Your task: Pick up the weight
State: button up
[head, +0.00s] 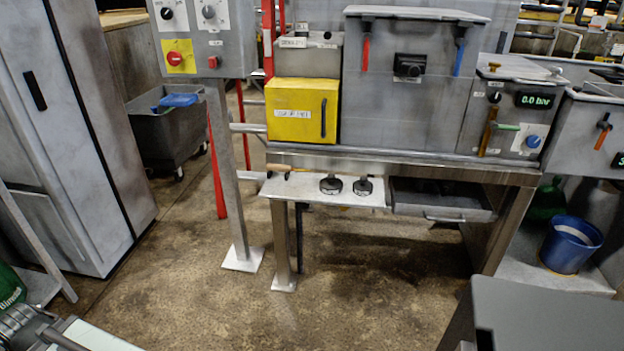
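Two small, dark, round pieces with knob-like tops stand side by side on a white shelf (300,190) below the front of the grey workbench. They look like weights: a left weight (331,185) and a right weight (363,188). They stand upright and a little apart. I cannot tell which one is the task's weight. I cannot make out my gripper in the head view.
A tool with a light handle lies on the shelf, left of the weights. A grey drawer (440,205) is to their right. A control post (232,180) stands left of the shelf. A blue bucket (570,245) is at right. The floor in front (240,310) is clear.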

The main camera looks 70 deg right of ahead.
aim_at(361, 187)
jog(key=z, duration=0.05)
jog(key=i, duration=1.35)
jog(key=z, duration=2.5)
